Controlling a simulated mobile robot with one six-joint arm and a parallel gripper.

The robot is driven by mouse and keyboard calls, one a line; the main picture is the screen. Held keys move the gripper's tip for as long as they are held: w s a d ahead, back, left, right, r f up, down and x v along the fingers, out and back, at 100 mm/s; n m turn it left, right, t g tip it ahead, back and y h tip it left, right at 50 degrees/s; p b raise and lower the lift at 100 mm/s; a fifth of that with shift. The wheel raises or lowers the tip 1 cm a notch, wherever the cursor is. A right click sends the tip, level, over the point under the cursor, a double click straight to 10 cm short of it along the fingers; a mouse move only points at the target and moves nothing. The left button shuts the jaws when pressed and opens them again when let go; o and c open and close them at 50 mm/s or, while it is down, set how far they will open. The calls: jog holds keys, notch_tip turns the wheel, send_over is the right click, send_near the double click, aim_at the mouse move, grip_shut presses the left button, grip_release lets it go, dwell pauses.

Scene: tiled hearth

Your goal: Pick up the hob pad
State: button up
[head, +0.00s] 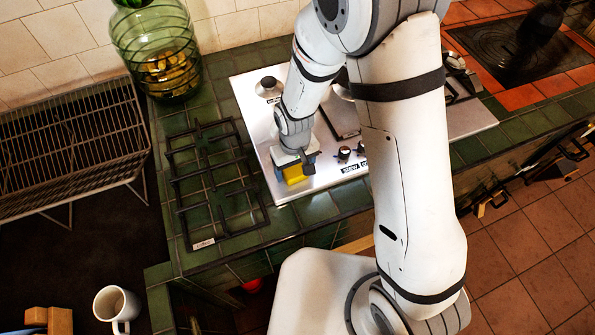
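The hob pad appears to be the small yellow block (294,174) on the front left part of the steel hob (285,127). The gripper's body hides the top and back of the pad. I cannot tell whether the fingers are closed on it or whether it is lifted off the hob.
A black pan grate (213,182) lies on the green tiles left of the hob. Hob knobs (345,153) are right of the pad. A green glass jar (157,45) stands behind. A wire rack (70,140) and white mug (117,306) are at left.

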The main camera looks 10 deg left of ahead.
aim_at(295, 168)
jog(key=c, duration=0.8)
jog(key=shift+o, duration=0.2)
notch_tip(295, 168, up, 10)
jog(key=b, duration=0.1)
